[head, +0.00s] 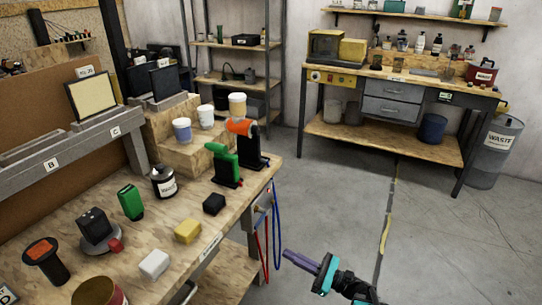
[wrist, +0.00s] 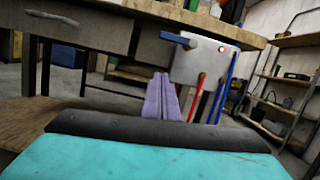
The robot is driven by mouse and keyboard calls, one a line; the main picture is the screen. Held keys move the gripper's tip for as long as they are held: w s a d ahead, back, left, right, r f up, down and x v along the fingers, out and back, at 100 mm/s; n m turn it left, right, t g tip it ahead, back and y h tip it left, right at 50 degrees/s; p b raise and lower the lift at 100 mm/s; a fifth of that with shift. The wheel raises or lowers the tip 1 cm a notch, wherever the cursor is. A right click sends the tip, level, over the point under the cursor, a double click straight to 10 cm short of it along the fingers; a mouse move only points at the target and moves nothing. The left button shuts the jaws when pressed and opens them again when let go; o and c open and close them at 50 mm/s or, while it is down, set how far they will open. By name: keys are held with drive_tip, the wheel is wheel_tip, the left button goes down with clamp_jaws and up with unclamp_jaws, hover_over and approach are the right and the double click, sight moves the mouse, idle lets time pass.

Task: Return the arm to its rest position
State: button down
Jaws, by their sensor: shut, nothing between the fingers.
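My gripper (head: 301,261) shows at the bottom of the head view, right of the workbench (head: 150,238), over open floor. It has purple fingers and a teal and black body. The fingers are closed together with nothing between them. In the wrist view the purple fingers (wrist: 162,98) point toward the bench's end, with the bench edge (wrist: 200,32) above them. The fingers look apart from the bench. Most of my arm behind the wrist is out of the picture.
Red and blue cables (head: 277,225) hang from the bench's end near my gripper. Small objects, including a green tool (head: 224,165) and a yellow block (head: 188,231), stand on the bench. A second bench (head: 400,82) and a waste bin (head: 494,152) stand at the back right. The floor between is clear.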

drive_tip(key=s+a+f+n+g+p, duration=0.1)
drive_tip(key=s+a+f+n+g, duration=0.1)
drive_tip(key=s+a+f+g, duration=0.3)
drive_tip(key=s+a+f+n+g+p, duration=0.1)
drive_tip(key=s+a+g, duration=0.15)
drive_tip(key=a, duration=0.35)
drive_tip(key=s+a+f+n+g+h+p, duration=0.25)
drive_tip(key=s+f+n+g+h, duration=0.3)
drive_tip(key=s+f, duration=0.6)
drive_tip(key=s+d+f+n+g+h, duration=0.3)
drive_tip(key=s+d+f+n+h, duration=0.35)
drive_tip(key=s, duration=0.25)
drive_tip(key=d+f+n+h, duration=0.2)
drive_tip(key=d+n+h, duration=0.1)
drive_tip(key=d, duration=0.3)
drive_tip(key=d+f+n+h, duration=0.2)
drive_tip(key=d+n+h, duration=0.1)
drive_tip(key=d, duration=0.3)
drive_tip(key=shift+s+d+f+n+t, duration=0.15)
drive_tip(key=shift+d+f+n+t, duration=0.2)
drive_tip(key=shift+n, duration=0.35)
